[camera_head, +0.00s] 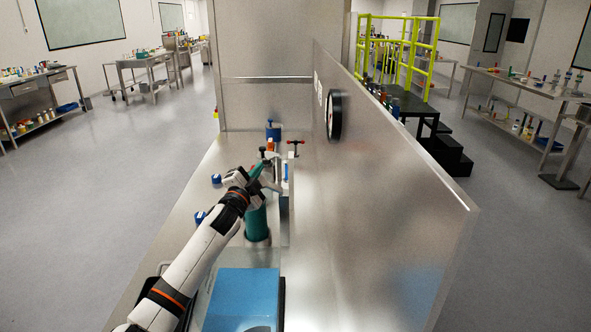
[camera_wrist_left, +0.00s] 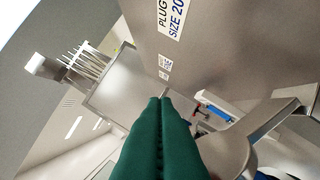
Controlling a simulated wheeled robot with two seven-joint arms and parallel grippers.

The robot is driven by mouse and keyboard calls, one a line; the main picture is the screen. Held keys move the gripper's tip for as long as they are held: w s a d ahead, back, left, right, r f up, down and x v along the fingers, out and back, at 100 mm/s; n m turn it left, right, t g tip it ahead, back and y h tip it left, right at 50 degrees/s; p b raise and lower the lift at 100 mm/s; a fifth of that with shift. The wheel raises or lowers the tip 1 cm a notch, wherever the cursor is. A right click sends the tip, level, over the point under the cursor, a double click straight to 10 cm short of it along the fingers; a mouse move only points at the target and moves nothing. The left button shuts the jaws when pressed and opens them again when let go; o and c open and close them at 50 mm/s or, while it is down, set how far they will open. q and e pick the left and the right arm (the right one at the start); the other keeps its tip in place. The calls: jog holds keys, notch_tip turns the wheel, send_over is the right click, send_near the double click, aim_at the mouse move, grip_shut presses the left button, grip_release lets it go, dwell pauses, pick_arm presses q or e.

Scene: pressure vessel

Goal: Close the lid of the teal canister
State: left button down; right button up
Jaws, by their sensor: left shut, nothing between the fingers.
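The teal canister (camera_head: 257,222) stands upright on the metal bench, below and just beyond my left wrist. Its top is largely hidden by my arm. My left gripper (camera_head: 258,168) is above the canister, with its green fingers pressed together and empty. The shut fingers also fill the lower middle of the left wrist view (camera_wrist_left: 163,102). A silvery rounded metal part (camera_wrist_left: 228,152), apparently the lid, is right beside the fingers there; I cannot tell whether they touch it. A pale metal piece (camera_head: 271,185) shows by the gripper in the head view. My right gripper is not in view.
A tall metal panel (camera_head: 390,200) with a black round gauge (camera_head: 335,116) walls the bench's right side. A blue box (camera_head: 243,296) is at the near end.

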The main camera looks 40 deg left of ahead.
pick_arm(q)
jog(key=shift+s+a+f+b, duration=0.2)
jog(key=shift+s+a+f, duration=0.1)
jog(key=shift+f, duration=0.2)
jog(key=shift+s+a+f+b, duration=0.25)
jog(key=shift+a+f, duration=0.1)
jog(key=shift+f, duration=0.15)
jog(key=shift+s+a+f+b, duration=0.2)
jog(key=shift+s+a+f, duration=0.1)
jog(key=shift+f, duration=0.2)
